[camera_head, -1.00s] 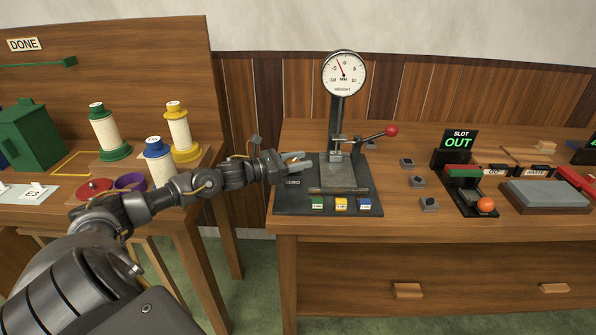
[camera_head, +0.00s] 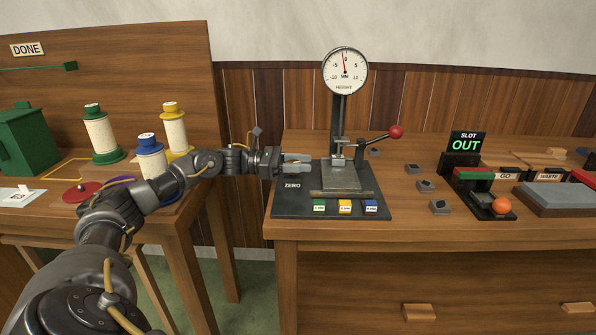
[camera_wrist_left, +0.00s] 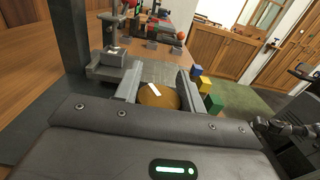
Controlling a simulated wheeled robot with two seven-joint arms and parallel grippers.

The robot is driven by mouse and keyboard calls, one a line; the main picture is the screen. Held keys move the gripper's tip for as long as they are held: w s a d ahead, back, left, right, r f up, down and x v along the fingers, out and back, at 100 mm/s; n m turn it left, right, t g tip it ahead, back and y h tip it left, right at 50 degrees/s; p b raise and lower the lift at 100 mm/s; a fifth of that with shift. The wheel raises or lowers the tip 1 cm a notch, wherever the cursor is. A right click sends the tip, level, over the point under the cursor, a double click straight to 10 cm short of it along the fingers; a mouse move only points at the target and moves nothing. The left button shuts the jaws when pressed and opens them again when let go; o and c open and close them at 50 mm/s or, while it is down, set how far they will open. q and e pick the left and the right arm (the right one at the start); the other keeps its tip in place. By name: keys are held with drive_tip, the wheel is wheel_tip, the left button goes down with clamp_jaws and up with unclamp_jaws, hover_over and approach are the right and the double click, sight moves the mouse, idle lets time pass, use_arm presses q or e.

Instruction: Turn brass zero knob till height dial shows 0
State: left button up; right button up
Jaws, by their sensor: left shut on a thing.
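The height dial (camera_head: 345,71) is a round white gauge on top of the dark column. Its red needle points almost straight up, at or very slightly left of 0. My left gripper (camera_head: 298,161) reaches in from the left, just above the ZERO label on the gauge's black base (camera_head: 290,206). In the left wrist view, the brass knob (camera_wrist_left: 158,96) with a white mark sits between the two fingers, and the gripper is shut on it. The fingers hide the knob in the head view. A dark jointed arm, likely my right, shows at the right edge of the wrist view.
A red-balled lever (camera_head: 396,132) sticks out to the right of the column. Green, yellow and blue blocks (camera_head: 345,207) line the base's front edge. Spools (camera_head: 101,135) stand on the left table.

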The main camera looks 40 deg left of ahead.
use_arm(q)
drive_tip(key=shift+f+m+g+h+b, duration=0.1)
drive_tip(key=shift+m+g+h+b, duration=0.65)
drive_tip(key=shift+g, duration=0.45)
drive_tip(key=m+g+h, duration=0.1)
drive_tip(key=g, duration=0.1)
drive_tip(key=m+g+b, duration=0.1)
drive_tip(key=m+g, duration=0.1)
drive_tip(key=shift+s+g+h, duration=0.3)
drive_tip(key=shift+s+h, duration=0.05)
drive_tip(key=m+g+b, duration=0.2)
drive_tip(key=g, duration=0.1)
drive_tip(key=m+g+b, duration=0.1)
drive_tip(key=g, duration=0.1)
drive_tip(key=shift+s+d+f+m, duration=0.1)
drive_tip(key=shift+s+m, duration=0.2)
drive_tip(key=shift+m, duration=0.05)
drive_tip(key=shift+m+g+b, duration=0.3)
drive_tip(key=shift+g, duration=0.4)
use_arm(e)
wheel_tip(320, 180, up, 15)
drive_tip(key=t, duration=0.1)
drive_tip(key=shift+s+d+f, duration=0.15)
drive_tip(key=shift+s, duration=0.05)
use_arm(q)
drive_tip(key=o, duration=0.9)
drive_tip(key=shift+o, duration=0.2)
drive_tip(key=shift+r, duration=0.2)
